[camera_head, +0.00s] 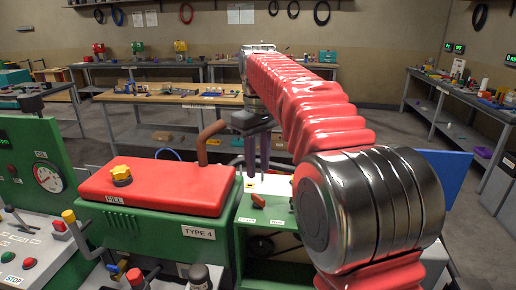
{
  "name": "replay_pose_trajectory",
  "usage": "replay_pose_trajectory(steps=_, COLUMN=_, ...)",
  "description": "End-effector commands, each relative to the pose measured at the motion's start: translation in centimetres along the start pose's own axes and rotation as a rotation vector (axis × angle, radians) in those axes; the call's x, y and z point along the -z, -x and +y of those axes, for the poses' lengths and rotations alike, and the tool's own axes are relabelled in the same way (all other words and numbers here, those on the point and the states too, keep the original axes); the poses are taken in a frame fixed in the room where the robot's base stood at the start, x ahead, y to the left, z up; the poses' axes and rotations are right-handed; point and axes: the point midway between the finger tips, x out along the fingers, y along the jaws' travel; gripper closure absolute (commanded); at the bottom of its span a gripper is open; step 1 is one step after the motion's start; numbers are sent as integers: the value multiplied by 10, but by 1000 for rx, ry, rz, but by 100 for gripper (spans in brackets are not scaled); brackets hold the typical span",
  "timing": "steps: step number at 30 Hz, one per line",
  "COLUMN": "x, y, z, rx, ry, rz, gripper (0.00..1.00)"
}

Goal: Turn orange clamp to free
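A small orange-red handle (262,245), which looks like the orange clamp, sits on the green frame right of the machine marked TYPE 4. It lies roughly sideways. My gripper (257,172) is beyond and above the handle, pointing down, with two dark purple fingers close together over a pale surface. The gripper is apart from the handle. Whether its fingers are parted or shut is unclear at this size.
A red-lidded green machine (160,190) with a yellow knob (121,175) stands left of my gripper, and a brown-orange pipe (206,145) rises behind it. A control panel with a gauge (48,178) is at far left. A blue panel (447,175) stands at right.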

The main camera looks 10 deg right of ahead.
Motion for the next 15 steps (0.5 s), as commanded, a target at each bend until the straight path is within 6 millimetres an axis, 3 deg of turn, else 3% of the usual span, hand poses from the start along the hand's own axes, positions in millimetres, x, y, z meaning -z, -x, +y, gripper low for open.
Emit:
replay_pose_trajectory(steps=7, x=1, y=31, z=0, rx=-1, ry=0, rz=1, gripper=72)
replay_pose_trajectory(steps=15, x=0, y=45, z=0, rx=0, ry=0, rz=0, gripper=72)
